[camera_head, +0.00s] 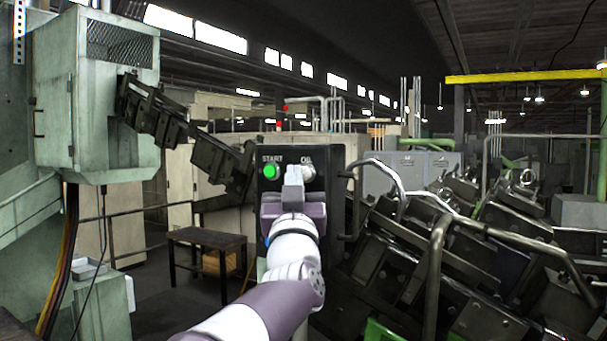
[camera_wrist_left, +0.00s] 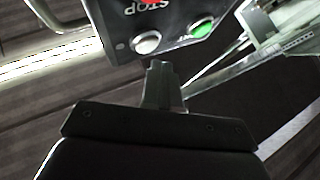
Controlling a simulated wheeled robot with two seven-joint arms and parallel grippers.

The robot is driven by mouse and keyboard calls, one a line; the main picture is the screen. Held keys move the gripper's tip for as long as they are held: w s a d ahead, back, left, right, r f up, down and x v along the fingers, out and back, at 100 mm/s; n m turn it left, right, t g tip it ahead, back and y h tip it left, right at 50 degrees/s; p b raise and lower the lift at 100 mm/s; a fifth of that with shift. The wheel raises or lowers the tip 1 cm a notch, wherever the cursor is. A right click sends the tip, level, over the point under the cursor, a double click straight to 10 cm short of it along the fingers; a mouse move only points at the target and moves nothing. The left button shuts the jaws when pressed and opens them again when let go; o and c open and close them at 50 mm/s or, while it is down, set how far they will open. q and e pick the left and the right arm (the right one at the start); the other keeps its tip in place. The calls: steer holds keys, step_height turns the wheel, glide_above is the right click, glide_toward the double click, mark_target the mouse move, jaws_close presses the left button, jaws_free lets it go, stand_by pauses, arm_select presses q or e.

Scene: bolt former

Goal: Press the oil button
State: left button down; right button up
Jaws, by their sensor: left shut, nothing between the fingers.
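The control panel (camera_head: 262,215) is a dark box with START and OIL labels. The green start button (camera_head: 271,172) is at its upper left, and the pale oil button (camera_head: 308,173) is to the right. My left gripper (camera_head: 293,173) is shut and empty in front of the panel, overlapping the oil button's left edge. In the left wrist view the panel is upside down, with the white oil button (camera_wrist_left: 146,43) and green start button (camera_wrist_left: 202,29). There my left fingertips (camera_wrist_left: 158,65) lie just below the oil button, seemingly apart from it. My right gripper is not in view.
Bent metal handrails (camera_head: 437,260) and dark machinery (camera_head: 480,240) crowd the right side. A small dark table (camera_head: 207,238) stands left of the panel. A pale green cabinet (camera_head: 105,130) is at the far left. A red button (camera_wrist_left: 152,2) shows partly by the STOP label.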

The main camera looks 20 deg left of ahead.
arm_select(q)
steer(key=shift+w, duration=0.2)
steer(key=shift+w, duration=0.25)
steer(key=shift+w+d, duration=0.1)
steer(key=shift+w, duration=0.35)
stand_by(0.7)
steer(key=shift+s, duration=0.15)
steer(key=shift+s+b, duration=0.55)
steer(key=shift+s, duration=0.15)
